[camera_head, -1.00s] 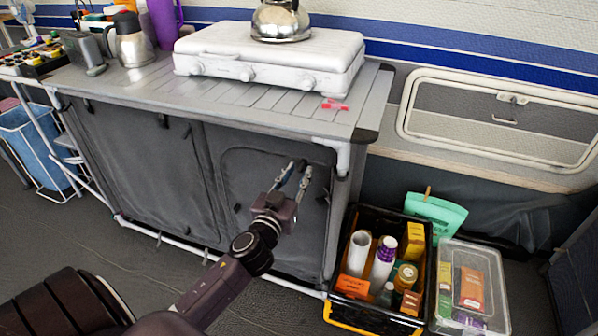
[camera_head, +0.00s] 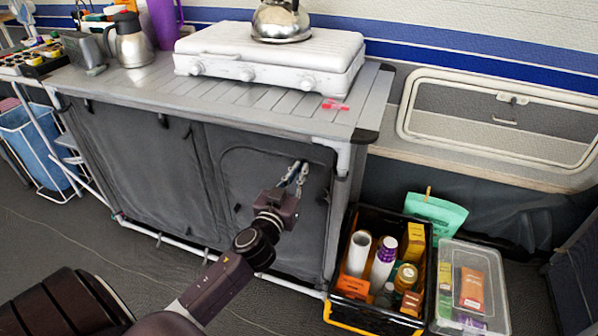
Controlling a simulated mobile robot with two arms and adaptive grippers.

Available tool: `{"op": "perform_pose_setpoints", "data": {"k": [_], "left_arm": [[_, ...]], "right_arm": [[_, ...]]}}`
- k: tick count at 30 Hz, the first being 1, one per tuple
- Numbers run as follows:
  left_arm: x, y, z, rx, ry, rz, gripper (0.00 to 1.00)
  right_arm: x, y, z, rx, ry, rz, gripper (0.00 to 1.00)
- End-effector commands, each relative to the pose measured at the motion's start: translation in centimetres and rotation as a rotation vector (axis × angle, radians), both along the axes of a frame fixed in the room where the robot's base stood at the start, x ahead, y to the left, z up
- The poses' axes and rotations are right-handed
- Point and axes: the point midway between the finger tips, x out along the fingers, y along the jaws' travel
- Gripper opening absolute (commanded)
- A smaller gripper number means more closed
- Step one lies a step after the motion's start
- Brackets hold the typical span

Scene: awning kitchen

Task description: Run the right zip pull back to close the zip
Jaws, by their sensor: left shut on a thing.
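The grey fabric cupboard (camera_head: 150,170) stands under the slatted table top. Its right front panel (camera_head: 240,225) carries a curved zip line (camera_head: 232,152) that arches over the top and runs down the left side. My left gripper (camera_head: 298,168) is at the upper right of this panel, its fingers close together against the fabric. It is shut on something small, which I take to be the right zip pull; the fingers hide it. I cannot tell from this view how far the zip is closed. My right gripper is out of view.
A black crate (camera_head: 337,300) of bottles and boxes stands on the floor right of the cupboard, beside a clear lidded box (camera_head: 490,262). A white stove (camera_head: 270,55) with a kettle (camera_head: 281,20) sits on top.

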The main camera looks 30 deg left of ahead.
Motion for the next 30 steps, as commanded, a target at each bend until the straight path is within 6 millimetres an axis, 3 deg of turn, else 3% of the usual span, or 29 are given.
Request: {"op": "perform_pose_setpoints", "data": {"k": [5, 11, 24, 30], "left_arm": [[-0.1, 0.5, 0.0, 0.001, 0.001, 0.002, 0.00], [-0.9, 3.4, 0.0, 0.001, 0.002, 0.004, 0.00], [-4.1, 17.0, 0.3, 0.004, 0.003, 0.005, 0.00], [-5.5, 22.6, 0.2, 0.004, 0.003, 0.004, 0.00]], "right_arm": [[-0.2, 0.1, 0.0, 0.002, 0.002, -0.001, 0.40], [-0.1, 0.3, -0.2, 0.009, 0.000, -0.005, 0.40], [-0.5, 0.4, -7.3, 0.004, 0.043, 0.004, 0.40], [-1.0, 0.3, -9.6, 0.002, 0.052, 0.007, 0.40]]}}
